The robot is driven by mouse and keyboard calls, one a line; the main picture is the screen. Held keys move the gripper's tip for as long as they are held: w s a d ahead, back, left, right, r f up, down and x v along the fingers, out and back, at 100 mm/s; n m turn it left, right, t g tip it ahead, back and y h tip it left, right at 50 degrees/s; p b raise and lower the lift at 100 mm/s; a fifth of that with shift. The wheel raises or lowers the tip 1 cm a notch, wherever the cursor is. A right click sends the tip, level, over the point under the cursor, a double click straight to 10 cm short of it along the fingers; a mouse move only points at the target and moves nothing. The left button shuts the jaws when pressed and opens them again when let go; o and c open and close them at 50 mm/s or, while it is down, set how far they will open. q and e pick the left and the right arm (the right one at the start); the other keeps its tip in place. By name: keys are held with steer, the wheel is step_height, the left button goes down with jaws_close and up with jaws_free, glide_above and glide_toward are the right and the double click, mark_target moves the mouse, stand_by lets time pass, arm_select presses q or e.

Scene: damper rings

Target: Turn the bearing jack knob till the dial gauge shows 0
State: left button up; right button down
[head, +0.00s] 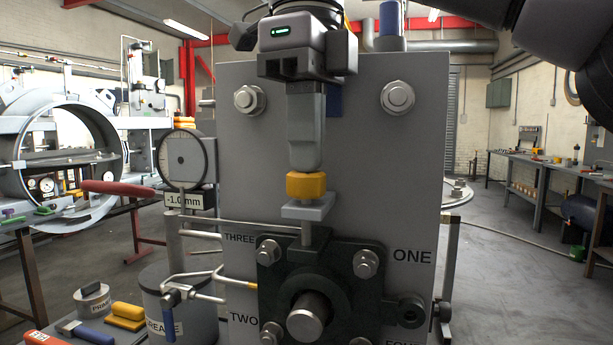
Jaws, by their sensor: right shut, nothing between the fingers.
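The dial gauge (183,158), with a round white face and dark rim, stands left of the big grey plate (400,190). Its label (190,201) reads -1.0mm. A yellow knob (306,185), apparently the bearing jack knob, sits on a grey bracket (309,208) above the dark bearing flange (345,262). My right gripper (306,163) points down in front of the plate, fingers shut and empty. Its tips are right over the knob and hide its top; I cannot tell whether they touch it. My left gripper is not in view.
A shaft end (307,318) sticks out of the flange, with bolts around it. Open floor lies at the right.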

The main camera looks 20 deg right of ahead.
steer(key=shift+f+m, duration=0.1)
steer(key=shift+m, duration=0.2)
steer(key=c, duration=1.4)
jaws_free()
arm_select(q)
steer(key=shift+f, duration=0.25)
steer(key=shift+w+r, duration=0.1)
arm_select(e)
steer(key=shift+r, duration=0.25)
arm_select(q)
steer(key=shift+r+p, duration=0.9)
steer(key=shift+p, duration=0.15)
arm_select(e)
steer(key=shift+r, duration=0.9)
step_height(320, 180, up, 4)
steer(key=p, duration=0.4)
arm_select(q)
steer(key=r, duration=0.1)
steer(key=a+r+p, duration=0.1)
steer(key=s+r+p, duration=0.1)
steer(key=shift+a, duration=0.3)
arm_select(e)
steer(key=shift+r, duration=0.95)
